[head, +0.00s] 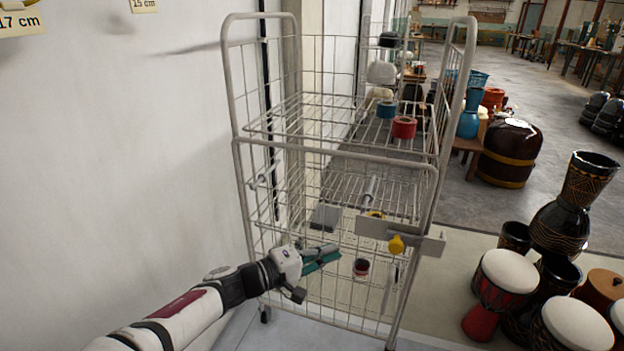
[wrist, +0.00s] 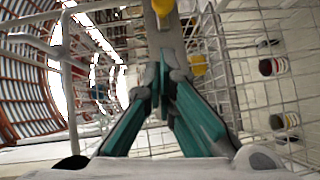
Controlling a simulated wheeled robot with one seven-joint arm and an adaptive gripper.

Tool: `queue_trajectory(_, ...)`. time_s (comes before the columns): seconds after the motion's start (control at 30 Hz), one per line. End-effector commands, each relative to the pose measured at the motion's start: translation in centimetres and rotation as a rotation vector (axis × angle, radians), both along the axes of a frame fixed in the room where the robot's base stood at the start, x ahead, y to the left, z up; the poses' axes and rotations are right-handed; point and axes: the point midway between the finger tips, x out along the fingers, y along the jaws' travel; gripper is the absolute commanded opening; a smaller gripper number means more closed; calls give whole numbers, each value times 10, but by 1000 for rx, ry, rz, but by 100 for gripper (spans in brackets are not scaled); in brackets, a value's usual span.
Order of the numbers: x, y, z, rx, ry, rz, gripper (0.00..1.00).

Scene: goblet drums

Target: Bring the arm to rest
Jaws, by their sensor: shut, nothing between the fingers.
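My gripper (head: 334,254) has teal fingers and sits at the front of the wire cage trolley (head: 237,160), low on its left half in the head view. My arm reaches to it from the lower left. In the wrist view the fingers of my gripper (wrist: 164,82) come together at the tips, with nothing held between them. I cannot tell whether the fingers touch the trolley's wires.
A grey plate with a yellow knob (head: 396,244) is on the trolley's front right. A white wall (head: 110,150) stands at left. Several drums (head: 507,271) crowd the right.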

Motion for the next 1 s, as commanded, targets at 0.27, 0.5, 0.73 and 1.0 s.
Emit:
queue_trajectory(0.27, -29, -54, -4, 168, 125, -217, 0)
queue_trajectory(0.5, -79, -94, -1, 410, 294, -442, 0)
queue_trajectory(0.73, -124, -109, 19, 653, 429, -577, 0)
queue_trajectory(1.0, -171, -116, 62, 934, 540, -633, 0)
